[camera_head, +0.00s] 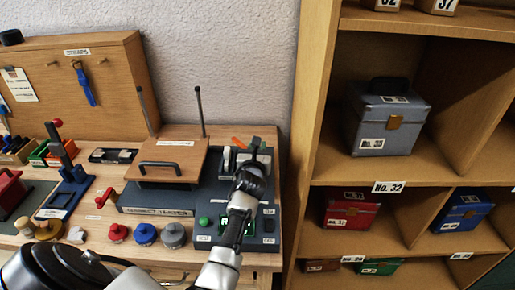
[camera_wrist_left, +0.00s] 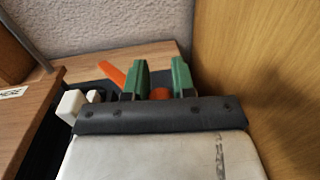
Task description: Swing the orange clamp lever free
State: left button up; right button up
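The orange clamp lever (camera_head: 239,143) shows as a small strip at the back of the grey device at the right end of the bench. In the left wrist view the lever (camera_wrist_left: 113,74) slants up to the left, just outside the left finger. A rounded orange part (camera_wrist_left: 160,94) shows low between the fingers; I cannot tell whether it joins the lever. My left gripper (camera_wrist_left: 161,80) is open, its two green-padded fingers apart. In the head view my left arm and wrist hide much of the device. My right gripper is not in view.
White parts (camera_wrist_left: 71,105) stand left of the fingers. A wooden cabinet side (camera_wrist_left: 255,70) rises close on the right, and the wall is behind. A wooden board with a black handle (camera_head: 172,160) lies left of the device. Red, blue and grey knobs (camera_head: 145,234) stand in front.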

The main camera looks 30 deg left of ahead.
pick_arm(q)
grip_shut()
jog(key=m+h+p, duration=0.1)
jog(key=p, duration=0.1)
jog(key=r+m+t+h+p, duration=0.1)
jog(key=p, duration=0.1)
jog(key=shift+s+a+h, duration=0.15)
jog(key=shift+s+h, duration=0.15)
jog(key=shift+s, duration=0.1)
jog(key=shift+s+a+f+m+t+h+p, duration=0.15)
jog(key=shift+m+h+p, duration=0.25)
jog(key=shift+h, duration=0.2)
jog(key=shift+s+f+m+t+h+p, duration=0.15)
jog(key=shift+m+h+p, duration=0.25)
jog(key=shift+h, duration=0.2)
jog(key=shift+s+f+m+h, duration=0.2)
jog(key=shift+m+h, duration=0.4)
jog(key=shift+h, duration=0.5)
jog(key=o, duration=0.6)
grip_release()
jog(key=shift+s, duration=0.1)
